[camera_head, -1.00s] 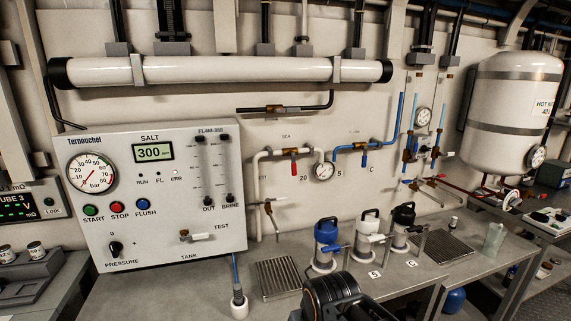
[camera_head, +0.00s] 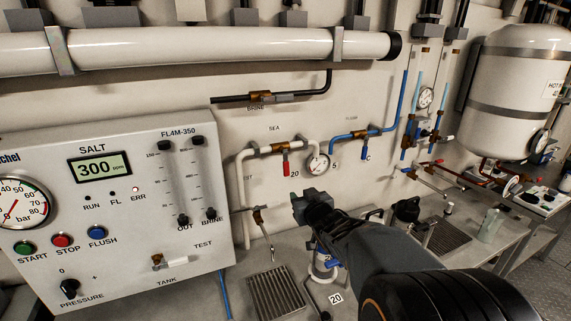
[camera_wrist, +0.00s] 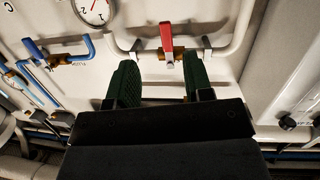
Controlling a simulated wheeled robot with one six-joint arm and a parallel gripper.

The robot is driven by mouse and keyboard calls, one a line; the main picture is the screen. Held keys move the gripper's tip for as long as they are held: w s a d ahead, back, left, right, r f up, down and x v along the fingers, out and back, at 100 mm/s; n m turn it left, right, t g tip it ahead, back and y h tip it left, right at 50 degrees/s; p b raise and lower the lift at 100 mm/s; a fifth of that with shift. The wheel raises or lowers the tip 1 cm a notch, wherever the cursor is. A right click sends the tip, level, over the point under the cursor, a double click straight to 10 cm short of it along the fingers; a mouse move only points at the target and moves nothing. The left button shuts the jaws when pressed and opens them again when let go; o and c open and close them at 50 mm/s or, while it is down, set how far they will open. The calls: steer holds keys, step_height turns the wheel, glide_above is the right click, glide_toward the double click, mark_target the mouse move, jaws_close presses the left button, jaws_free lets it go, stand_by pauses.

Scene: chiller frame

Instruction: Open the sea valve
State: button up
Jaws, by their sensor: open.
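The sea valve (camera_head: 281,148) is a brass body on the white pipe under the SEA label. Its red lever (camera_head: 285,165) hangs straight down, across the pipe. The wrist view is upside down; there the red lever (camera_wrist: 166,38) points up, ahead of the fingers and roughly between them in the picture. My gripper (camera_head: 297,203) is below the lever in the head view and apart from it. In the wrist view my gripper (camera_wrist: 160,78) is open and empty, with its two green fingers spread.
A round gauge (camera_head: 318,164) sits just right of the valve, then a blue pipe with a blue lever (camera_head: 365,152). The control panel (camera_head: 130,230) stands at the left. A brass tap (camera_head: 258,217) is at lower left. Pumps on the bench are partly hidden by my arm.

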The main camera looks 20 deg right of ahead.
mark_target(287, 169)
steer(key=w+p, duration=0.1)
steer(key=w, duration=0.4)
steer(key=w+r+t+y+p, duration=0.1)
steer(key=w, duration=0.3)
steer(key=w+r+n+t+p, duration=0.1)
steer(key=w, duration=0.4)
steer(key=shift+w+d+r+y+p, duration=0.1)
steer(key=shift+w+d+y+p, duration=0.2)
steer(key=shift+w+d, duration=0.05)
jaws_close()
